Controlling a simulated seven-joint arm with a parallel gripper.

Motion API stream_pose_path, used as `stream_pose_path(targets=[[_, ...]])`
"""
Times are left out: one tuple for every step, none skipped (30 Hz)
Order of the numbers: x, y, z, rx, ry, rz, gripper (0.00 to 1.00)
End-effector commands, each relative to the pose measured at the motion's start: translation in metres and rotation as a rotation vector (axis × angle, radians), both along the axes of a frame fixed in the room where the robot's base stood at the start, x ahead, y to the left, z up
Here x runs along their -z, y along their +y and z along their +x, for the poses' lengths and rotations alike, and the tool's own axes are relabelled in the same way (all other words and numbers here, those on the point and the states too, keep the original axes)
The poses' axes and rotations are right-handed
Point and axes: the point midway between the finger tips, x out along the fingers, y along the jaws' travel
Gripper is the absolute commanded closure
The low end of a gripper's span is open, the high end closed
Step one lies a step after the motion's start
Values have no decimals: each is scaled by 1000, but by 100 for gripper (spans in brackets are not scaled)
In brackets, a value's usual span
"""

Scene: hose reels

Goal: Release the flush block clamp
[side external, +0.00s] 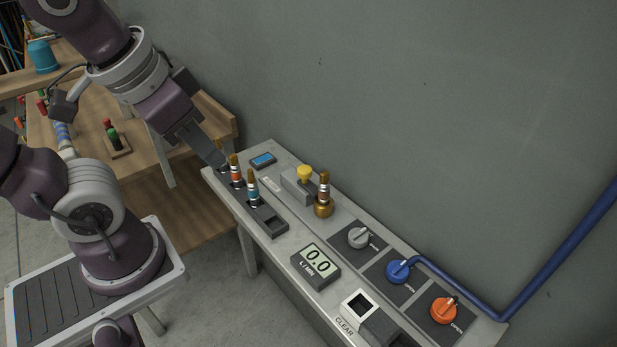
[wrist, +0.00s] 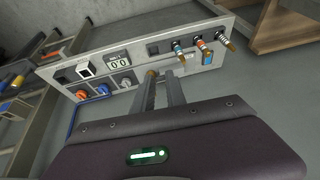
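The flush block (side external: 292,190) is a grey block on the bench, with a yellow knob (side external: 304,173) on top that looks like its clamp. A hose end with a brown tip (side external: 324,181) stands upright in a brass fitting (side external: 323,208) beside the block. My gripper (side external: 219,161) is above the bench's left end, left of the block and apart from it. In the wrist view the fingers (wrist: 161,74) are apart with nothing held between them.
Hose ends with red (side external: 236,172) and blue (side external: 253,190) bands stand in a dark rack (side external: 269,222) near my gripper. A meter (side external: 316,262) reads 0.0. Grey (side external: 358,237), blue (side external: 398,271) and orange (side external: 444,310) valve knobs line the right side. The wall stands behind.

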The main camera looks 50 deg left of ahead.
Motion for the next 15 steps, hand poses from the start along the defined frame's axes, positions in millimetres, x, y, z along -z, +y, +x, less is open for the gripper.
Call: stream_pose_path(targets=[[7,3,12,2,38,54,95],[11,5,20,-2,51,91,100],[16,6,33,-4,59,141,100],[20,5,43,-3,60,176,100],[24,4,54,1,57,209,100],[30,0,68,11,47,249,100],[34,-4,77,19,35,272,100],[39,-9,87,29,24,293,100],[45,-16,98,41,5,313,100],[49,-21,105,52,-8,326,100],[52,-26,111,61,-21,336,100],[57,-32,118,71,-34,343,100],[59,-36,122,77,-43,348,100],[62,-39,125,82,-49,351,100],[64,-42,128,86,-57,353,100]])
